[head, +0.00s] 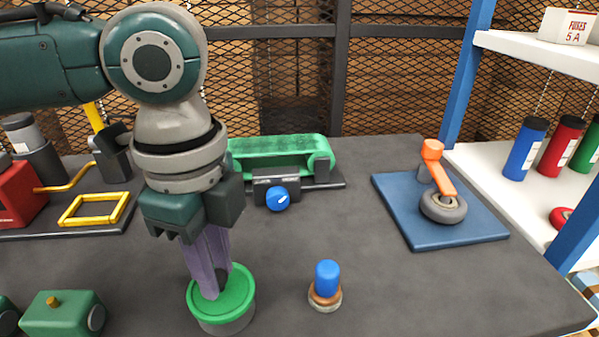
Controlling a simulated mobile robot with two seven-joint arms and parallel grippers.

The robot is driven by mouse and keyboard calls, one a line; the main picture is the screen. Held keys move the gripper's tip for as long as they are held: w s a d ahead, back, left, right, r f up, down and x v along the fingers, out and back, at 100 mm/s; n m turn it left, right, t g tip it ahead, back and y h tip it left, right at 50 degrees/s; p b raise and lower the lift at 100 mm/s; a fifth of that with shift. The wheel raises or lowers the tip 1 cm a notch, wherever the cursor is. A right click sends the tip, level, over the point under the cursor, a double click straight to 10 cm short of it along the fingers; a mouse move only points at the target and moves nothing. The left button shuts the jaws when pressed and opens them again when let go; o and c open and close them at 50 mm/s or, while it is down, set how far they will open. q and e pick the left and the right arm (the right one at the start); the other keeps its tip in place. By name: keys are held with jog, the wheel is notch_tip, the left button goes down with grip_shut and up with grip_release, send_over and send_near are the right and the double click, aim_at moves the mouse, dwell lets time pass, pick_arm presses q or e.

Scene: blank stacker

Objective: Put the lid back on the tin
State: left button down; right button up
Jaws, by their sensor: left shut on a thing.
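A round green lid (238,294) is at the top of a grey tin (226,327) near the front edge of the picture. My left gripper (212,290) points down from above, its purple fingers shut on the green lid near its middle. The fingers hide the part they grip. The lid looks level and lines up with the tin's rim. I cannot tell whether it is pressed fully down or just above the rim. My right gripper is not in view.
A blue-topped peg on a wooden base (326,287) stands right of the tin. A green block (63,314) is at the front left. A blue board (395,200) holds an orange-handled wheel. A green conveyor-like unit (290,150) is at the back. The table's middle is clear.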

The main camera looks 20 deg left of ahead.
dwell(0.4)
pick_arm(q)
jog(key=c, duration=0.6)
grip_release()
jog(key=shift+c, duration=0.2)
jog(key=shift+o, duration=0.4)
jog(key=o, duration=0.4)
notch_tip(320, 180, up, 7)
jog(key=p, duration=0.9)
